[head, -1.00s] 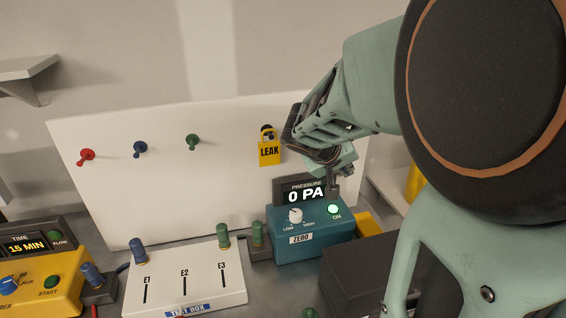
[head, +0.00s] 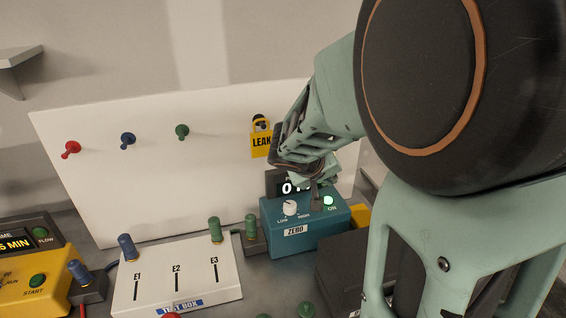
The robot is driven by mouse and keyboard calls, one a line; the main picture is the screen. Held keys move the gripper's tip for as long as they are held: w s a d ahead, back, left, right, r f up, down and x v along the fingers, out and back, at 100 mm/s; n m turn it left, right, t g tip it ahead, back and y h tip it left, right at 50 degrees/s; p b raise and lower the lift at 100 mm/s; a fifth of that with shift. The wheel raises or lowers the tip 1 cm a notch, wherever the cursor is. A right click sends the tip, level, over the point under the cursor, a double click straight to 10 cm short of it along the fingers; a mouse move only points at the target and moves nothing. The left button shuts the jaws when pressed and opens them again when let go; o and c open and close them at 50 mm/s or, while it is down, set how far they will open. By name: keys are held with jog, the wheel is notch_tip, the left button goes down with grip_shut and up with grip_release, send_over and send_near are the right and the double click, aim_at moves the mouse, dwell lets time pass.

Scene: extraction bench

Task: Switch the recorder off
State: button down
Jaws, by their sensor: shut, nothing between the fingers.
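The teal recorder box (head: 300,242) stands on the bench against the white board. It carries a pressure display (head: 280,186), partly hidden by my gripper, a white LOW/HIGH knob (head: 290,207) and a label reading ZERO. I cannot tell whether the fingertips touch the box.
A yellow LEAK tag (head: 261,144) hangs on the white board (head: 100,180), beside my gripper. A white test box (head: 180,275) with plugs stands left of the recorder. A yellow timer unit (head: 38,270) is at far left. A dark box (head: 340,272) stands in front right.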

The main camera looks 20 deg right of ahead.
aim_at(326, 201)
jog(key=shift+f+b, duration=1.5)
jog(key=shift+f, duration=0.1)
jog(key=shift+f, duration=0.15)
jog(key=shift+f+b, duration=0.3)
jog(key=shift+b, duration=0.5)
jog(key=shift+f+b, duration=0.4)
jog(key=shift+b, duration=0.2)
dwell(0.6)
jog(key=shift+r, duration=0.1)
jog(key=shift+r+p, duration=0.4)
jog(key=shift+r, duration=0.35)
jog(key=shift+r+p, duration=1.6)
jog(key=shift+r, duration=0.95)
